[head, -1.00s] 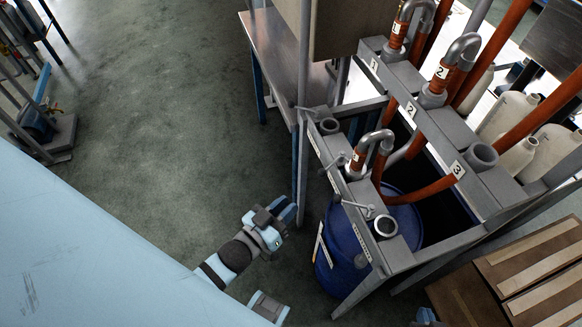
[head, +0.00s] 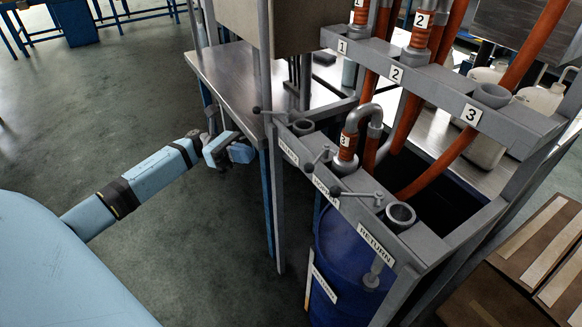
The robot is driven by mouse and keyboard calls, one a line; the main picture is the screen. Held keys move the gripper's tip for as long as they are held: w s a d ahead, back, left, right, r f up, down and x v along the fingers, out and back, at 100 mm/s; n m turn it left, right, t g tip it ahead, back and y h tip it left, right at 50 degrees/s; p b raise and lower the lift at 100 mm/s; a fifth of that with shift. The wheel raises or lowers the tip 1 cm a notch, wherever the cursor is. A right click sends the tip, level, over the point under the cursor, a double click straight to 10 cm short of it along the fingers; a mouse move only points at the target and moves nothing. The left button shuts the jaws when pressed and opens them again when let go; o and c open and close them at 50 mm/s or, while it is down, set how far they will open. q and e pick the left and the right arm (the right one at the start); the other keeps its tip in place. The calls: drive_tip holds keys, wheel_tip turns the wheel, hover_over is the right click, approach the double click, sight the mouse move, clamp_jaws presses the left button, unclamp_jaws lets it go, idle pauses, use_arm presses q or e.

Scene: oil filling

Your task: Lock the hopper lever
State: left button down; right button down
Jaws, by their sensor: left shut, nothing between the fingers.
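The hopper lever (head: 319,159) is a thin dark handle with a ball end on the grey front rail, above the label HOPPER (head: 325,190). It sits beside the grey elbow fitting (head: 362,117) of hose 3, which stands in the middle socket. A similar lever (head: 268,111) sits beside the left empty socket, and another (head: 352,194) beside the right socket over the RETURN label (head: 376,245). My left gripper (head: 241,153) is shut and empty, left of the rack's front post, apart from the levers. My right gripper is out of view.
The grey rack's front post (head: 272,200) stands between my left gripper and the rail. A blue barrel (head: 335,255) stands under the rail. A metal table (head: 225,70) is behind. The floor (head: 90,130) to the left is clear. Brown boxes (head: 540,250) lie at right.

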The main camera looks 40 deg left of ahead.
use_arm(q)
drive_tip(key=p+x, duration=0.1)
drive_tip(key=x, duration=1.2)
drive_tip(key=shift+d, duration=0.35)
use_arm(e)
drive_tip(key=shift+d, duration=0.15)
use_arm(q)
drive_tip(key=shift+r, duration=0.1)
